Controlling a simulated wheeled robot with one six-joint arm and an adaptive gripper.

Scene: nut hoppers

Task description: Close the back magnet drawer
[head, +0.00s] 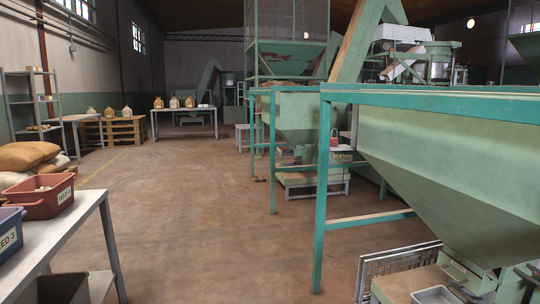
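The near green hopper (450,180) fills the right side of the head view, narrowing downward to an outlet at the lower right. Green metal housing parts with handle-like fittings (460,271) show beneath it, cut off by the picture's edge. I cannot tell which of these is the back magnet drawer, or whether it is open. A second green hopper (292,108) stands farther back, too small to show any drawer clearly. My gripper is not in view.
A green frame leg (321,200) and a wire rack (400,262) stand beside the near hopper. A grey metal tray (435,295) lies below it. At left, a table (75,213) holds a red bin (40,198) and a blue bin (9,238). The middle floor is clear.

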